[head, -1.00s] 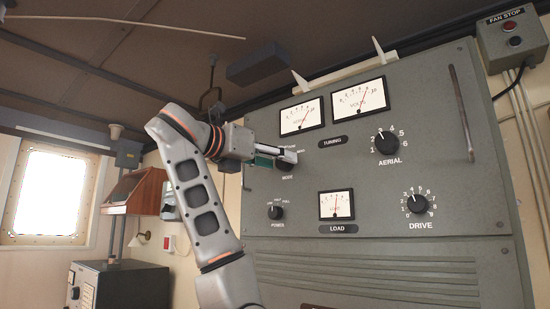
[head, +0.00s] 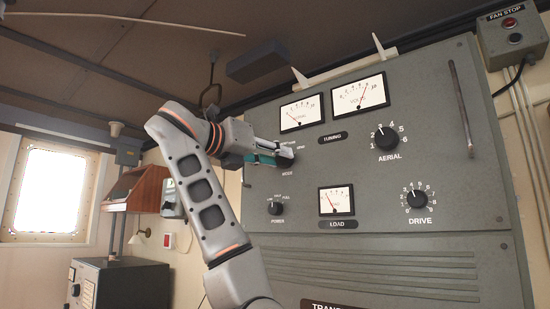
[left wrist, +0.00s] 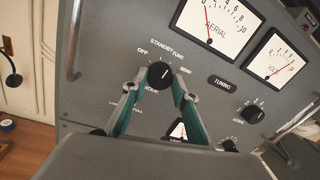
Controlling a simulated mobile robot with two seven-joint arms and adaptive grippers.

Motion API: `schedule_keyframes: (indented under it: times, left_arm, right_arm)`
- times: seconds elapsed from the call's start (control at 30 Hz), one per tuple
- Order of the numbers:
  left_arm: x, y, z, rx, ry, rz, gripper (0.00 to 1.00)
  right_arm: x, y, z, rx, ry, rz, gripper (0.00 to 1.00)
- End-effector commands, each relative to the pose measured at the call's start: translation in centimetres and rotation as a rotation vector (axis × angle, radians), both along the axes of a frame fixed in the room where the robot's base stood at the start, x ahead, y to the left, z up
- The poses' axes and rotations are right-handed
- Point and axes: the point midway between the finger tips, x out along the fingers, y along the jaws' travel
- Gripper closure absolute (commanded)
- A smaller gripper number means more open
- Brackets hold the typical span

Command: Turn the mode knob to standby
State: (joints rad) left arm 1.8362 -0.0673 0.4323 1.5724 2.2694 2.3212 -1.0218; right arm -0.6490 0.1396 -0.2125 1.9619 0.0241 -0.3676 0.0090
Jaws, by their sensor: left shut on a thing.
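The mode knob (head: 287,159) is a round black knob on the upper left of the grey transmitter panel (head: 375,245). In the left wrist view the knob (left wrist: 159,75) sits between my fingertips, with OFF, STANDBY, TUNE and SEND printed in an arc above it. My left gripper (head: 276,154) reaches it from the left, shut on the knob's sides; its teal-padded fingers also show in the left wrist view (left wrist: 154,84). I cannot tell for sure which label the knob's pointer faces. My right gripper is not in view.
The power knob (head: 275,209) is below the mode knob. The aerial knob (head: 387,138) and drive knob (head: 417,199) are to the right. Two meters (head: 302,114) (head: 359,98) are above and the load meter (head: 337,201) is below right. A vertical handle (head: 461,108) stands out at far right.

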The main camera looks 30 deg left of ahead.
Motion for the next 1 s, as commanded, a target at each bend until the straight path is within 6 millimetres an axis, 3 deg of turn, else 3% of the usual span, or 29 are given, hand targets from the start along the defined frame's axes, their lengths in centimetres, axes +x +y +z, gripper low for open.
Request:
schedule_keyframes:
  times: [0.5, 1.0]
  left_arm:
    - [-0.12, -0.02, 0.08, -0.371, 0.025, 0.001, 0.93]
    - [-0.13, 0.05, 0.07, -0.478, 0.033, 0.002, 0.93]
  right_arm:
    - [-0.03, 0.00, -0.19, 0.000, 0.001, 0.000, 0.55]
    - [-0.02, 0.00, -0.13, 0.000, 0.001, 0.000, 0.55]
